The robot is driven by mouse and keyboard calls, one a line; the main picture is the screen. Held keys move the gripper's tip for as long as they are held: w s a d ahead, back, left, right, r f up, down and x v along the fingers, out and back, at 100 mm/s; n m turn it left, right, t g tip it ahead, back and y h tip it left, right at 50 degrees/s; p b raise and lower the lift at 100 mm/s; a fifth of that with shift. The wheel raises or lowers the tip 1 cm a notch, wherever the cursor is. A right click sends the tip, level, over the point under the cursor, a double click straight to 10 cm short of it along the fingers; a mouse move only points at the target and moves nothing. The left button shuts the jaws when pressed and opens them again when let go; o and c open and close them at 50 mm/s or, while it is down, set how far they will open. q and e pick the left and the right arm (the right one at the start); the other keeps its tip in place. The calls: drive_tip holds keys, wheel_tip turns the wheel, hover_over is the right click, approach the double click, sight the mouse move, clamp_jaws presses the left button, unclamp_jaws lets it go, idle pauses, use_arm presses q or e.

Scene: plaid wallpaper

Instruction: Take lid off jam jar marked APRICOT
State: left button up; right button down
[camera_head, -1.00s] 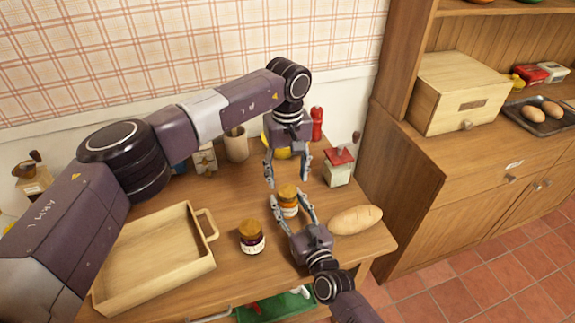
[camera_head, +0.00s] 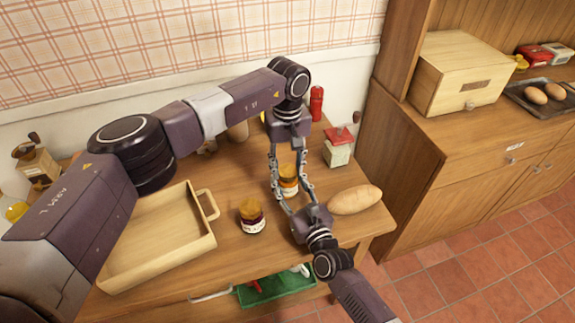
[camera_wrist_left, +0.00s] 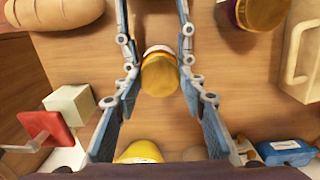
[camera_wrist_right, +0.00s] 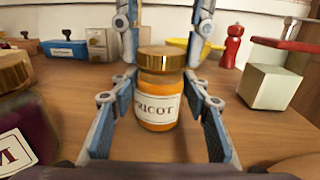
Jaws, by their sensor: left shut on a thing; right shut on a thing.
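The apricot jam jar (camera_head: 288,188) stands upright on the wooden table with its gold lid on. In the right wrist view its label (camera_wrist_right: 158,108) reads "RICOT", with the start hidden, and the lid (camera_wrist_right: 161,59) sits on top. My left gripper (camera_wrist_left: 157,48) reaches in from the back, its fingers on both sides of the lid (camera_wrist_left: 160,76), shut on it. My right gripper (camera_wrist_right: 161,62) comes from the front, its fingers either side of the jar, shut on it. Exact finger contact is hard to see.
A dark jam jar (camera_head: 252,217) with a gold lid stands left of the apricot jar. A wooden tray (camera_head: 207,243) is farther left and a bread loaf (camera_head: 355,199) lies right. A red-topped box (camera_head: 339,152) and red mill (camera_head: 316,103) stand behind.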

use_arm(q)
drive_tip(key=shift+c, duration=0.9)
drive_tip(key=n, duration=0.9)
drive_tip(key=shift+n, duration=0.3)
drive_tip(key=n, duration=0.3)
drive_tip(key=shift+n, duration=0.4)
drive_tip(key=n, duration=0.5)
drive_tip(key=shift+r, duration=0.1)
drive_tip(key=n, duration=0.9)
drive_tip(key=shift+n, duration=0.4)
drive_tip(key=n, duration=0.3)
drive_tip(key=shift+n, duration=0.3)
drive_tip(key=n, duration=0.4)
